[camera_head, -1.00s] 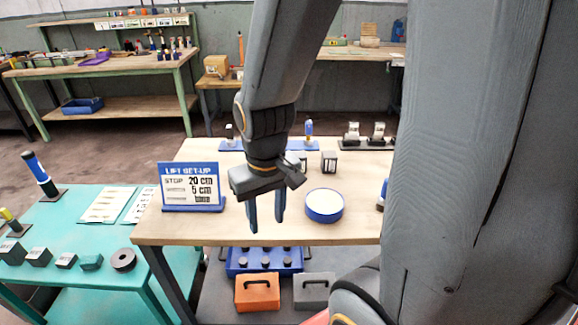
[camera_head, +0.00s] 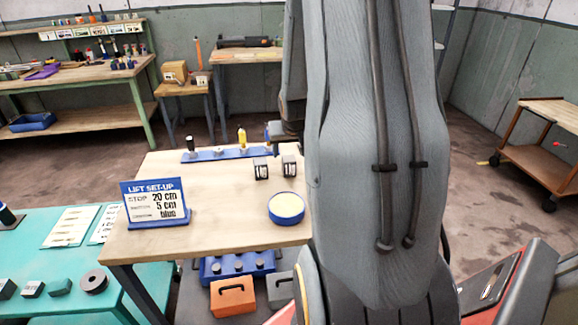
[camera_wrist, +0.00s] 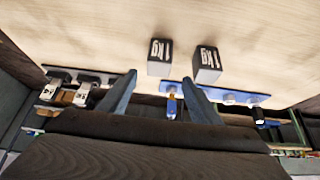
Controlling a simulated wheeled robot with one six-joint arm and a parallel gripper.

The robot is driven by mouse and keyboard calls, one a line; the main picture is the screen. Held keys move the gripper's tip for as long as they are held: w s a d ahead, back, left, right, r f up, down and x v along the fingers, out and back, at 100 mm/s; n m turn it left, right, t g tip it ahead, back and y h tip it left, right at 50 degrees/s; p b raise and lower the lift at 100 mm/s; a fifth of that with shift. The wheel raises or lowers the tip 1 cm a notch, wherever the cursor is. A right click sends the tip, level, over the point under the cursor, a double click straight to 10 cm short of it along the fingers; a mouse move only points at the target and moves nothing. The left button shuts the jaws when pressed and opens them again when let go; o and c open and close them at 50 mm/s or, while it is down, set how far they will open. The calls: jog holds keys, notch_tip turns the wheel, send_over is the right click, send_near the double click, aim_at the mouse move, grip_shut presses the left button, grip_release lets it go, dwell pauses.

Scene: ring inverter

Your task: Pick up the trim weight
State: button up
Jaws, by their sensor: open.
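Two dark cube weights marked "1kg" stand side by side on the wooden table in the wrist view, a left one (camera_wrist: 160,57) and a right one (camera_wrist: 207,63). The same pair shows in the head view, left (camera_head: 261,168) and right (camera_head: 289,166). I cannot tell which thing is the trim weight. My gripper (camera_wrist: 160,77) is open and empty, its two fingers apart, with the cubes beyond the fingertips. In the head view my arm mostly hides it.
The wooden table (camera_head: 235,222) carries a sign (camera_head: 155,203), a round blue-rimmed dish (camera_head: 286,207) and a blue tool rack (camera_head: 200,156) at its far edge. A teal bench (camera_head: 60,284) with dark weights, including a ring-shaped one (camera_head: 94,281), stands left.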

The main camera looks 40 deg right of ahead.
aim_at(289, 158)
jog(key=shift+s+p+x, duration=0.2)
jog(key=shift+p+x, duration=0.8)
jog(key=shift+x, duration=2.25)
jog(key=shift+f, duration=0.1)
grip_shut()
jog(key=shift+d, duration=0.1)
